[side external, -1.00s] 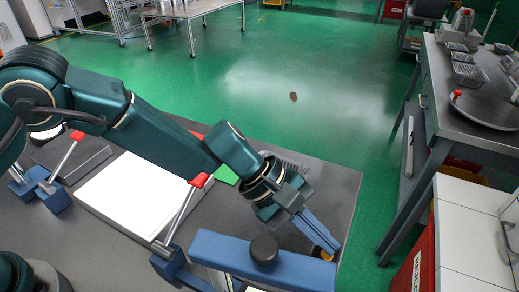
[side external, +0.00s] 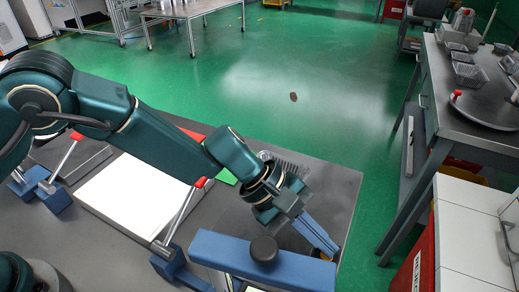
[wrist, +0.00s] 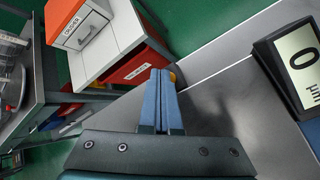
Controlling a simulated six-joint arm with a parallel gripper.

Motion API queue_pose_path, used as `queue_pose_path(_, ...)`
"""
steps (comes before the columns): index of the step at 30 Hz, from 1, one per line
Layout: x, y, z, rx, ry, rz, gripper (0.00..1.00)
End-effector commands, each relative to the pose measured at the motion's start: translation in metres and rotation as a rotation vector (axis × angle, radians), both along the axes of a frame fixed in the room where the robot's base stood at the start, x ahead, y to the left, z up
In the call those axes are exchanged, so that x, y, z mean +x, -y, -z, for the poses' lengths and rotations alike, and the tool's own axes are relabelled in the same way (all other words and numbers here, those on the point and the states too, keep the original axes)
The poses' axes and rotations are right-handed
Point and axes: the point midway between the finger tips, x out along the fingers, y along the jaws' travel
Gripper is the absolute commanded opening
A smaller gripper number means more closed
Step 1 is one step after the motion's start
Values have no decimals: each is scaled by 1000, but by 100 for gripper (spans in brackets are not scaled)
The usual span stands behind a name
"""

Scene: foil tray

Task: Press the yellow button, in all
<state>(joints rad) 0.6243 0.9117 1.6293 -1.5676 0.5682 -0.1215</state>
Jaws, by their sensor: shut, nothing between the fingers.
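My gripper (side external: 331,251) has its blue fingers together with nothing between them, pointing down at the right front of the grey table. The fingers also show in the wrist view (wrist: 160,74). In the side view the button is almost wholly hidden at the fingertips. I cannot tell whether the fingertips touch it or whether it is pressed down.
A dark-framed display (wrist: 300,65) reading 0 µm stands on the table to the right in the wrist view. A blue bar (side external: 220,250) with a black knob (side external: 264,249) is in front of my gripper. A white panel (side external: 135,200) and red-tipped levers (side external: 199,182) lie left.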

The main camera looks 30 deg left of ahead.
Motion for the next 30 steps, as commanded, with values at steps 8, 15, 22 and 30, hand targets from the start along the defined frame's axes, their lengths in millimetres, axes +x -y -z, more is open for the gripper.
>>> queue_pose_path(8, 0, 0, -2, 1, 0, -1, 0)
queue_pose_path(15, 0, 0, -13, -1, 1, 0, 0)
queue_pose_path(22, 0, 0, -17, 0, 0, 0, 0)
queue_pose_path(30, 0, 0, -23, -2, 1, 0, 0)
